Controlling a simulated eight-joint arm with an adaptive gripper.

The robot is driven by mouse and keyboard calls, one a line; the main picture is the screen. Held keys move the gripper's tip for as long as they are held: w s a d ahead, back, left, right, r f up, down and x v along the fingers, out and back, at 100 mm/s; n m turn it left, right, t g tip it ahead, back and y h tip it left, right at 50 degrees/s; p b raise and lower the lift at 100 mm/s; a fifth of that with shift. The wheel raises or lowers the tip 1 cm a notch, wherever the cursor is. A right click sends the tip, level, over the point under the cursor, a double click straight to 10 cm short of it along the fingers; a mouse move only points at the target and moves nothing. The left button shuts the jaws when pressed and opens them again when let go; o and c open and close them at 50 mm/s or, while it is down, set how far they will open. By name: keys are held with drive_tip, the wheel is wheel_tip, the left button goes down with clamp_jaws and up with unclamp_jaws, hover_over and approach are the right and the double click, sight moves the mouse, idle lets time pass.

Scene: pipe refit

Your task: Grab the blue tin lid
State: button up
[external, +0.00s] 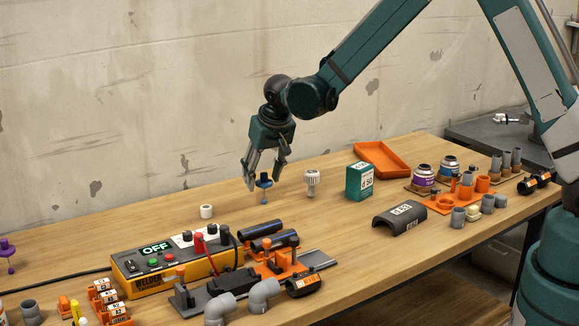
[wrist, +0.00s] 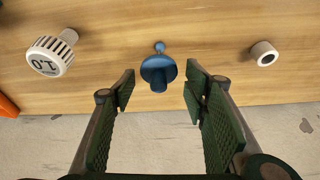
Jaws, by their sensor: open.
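The blue tin lid (external: 264,183) is a small blue disc with a cap on one side and a thin stem ending in a ball. It stands on the wooden table below my gripper (external: 265,172). In the wrist view the blue lid (wrist: 158,70) lies between and slightly beyond the fingertips of my gripper (wrist: 160,84), with a gap on both sides. My fingers are open and empty, pointing down. I cannot tell whether the tips are level with the disc.
A white ribbed cap (external: 312,182) stands close right of the lid, and a white ring (external: 206,211) sits to its left. The welder box (external: 170,265) and clamp rig lie in front. A green box (external: 359,180) and orange tray (external: 383,160) are further right. Table around the lid is clear.

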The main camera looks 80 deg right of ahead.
drive_tip(key=shift+b+x, duration=0.6)
drive_tip(key=shift+x, duration=2)
drive_tip(key=shift+s, duration=0.1)
drive_tip(key=shift+c, duration=0.7)
drive_tip(key=c, duration=0.7)
